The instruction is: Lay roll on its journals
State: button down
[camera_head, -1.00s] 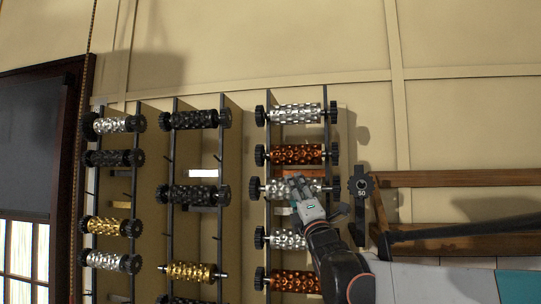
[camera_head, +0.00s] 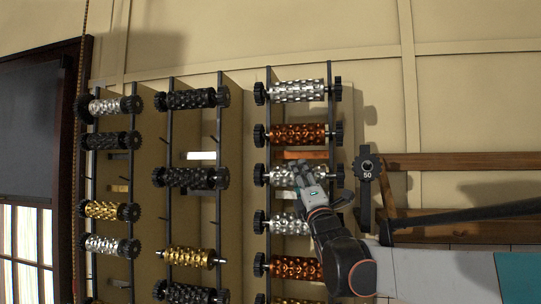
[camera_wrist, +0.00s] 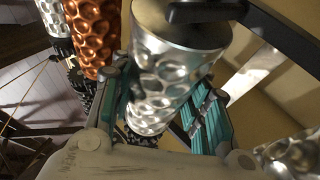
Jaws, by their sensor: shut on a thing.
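A silver dimpled roll (camera_head: 284,174) with a dark gear at its left end is third from the top in the right-hand column of the rack (camera_head: 241,130). My gripper (camera_head: 303,174) is shut on this roll near its middle and hides part of it.
A copper roll (camera_head: 298,134) lies just above the held roll, and another silver roll (camera_head: 288,223) just below. Several black, gold and silver rolls fill the columns at left. A dark gear plate marked 50 (camera_head: 366,168) and a wooden frame (camera_head: 440,162) stand at right.

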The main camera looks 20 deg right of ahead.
jog(key=shift+w+a+f, duration=0.1)
jog(key=shift+w+f, duration=0.1)
jog(key=shift+f, duration=0.15)
jog(key=shift+s, duration=0.1)
jog(key=c, duration=0.8)
grip_release()
jog(key=shift+f, duration=0.1)
jog(key=shift+v, duration=4.1)
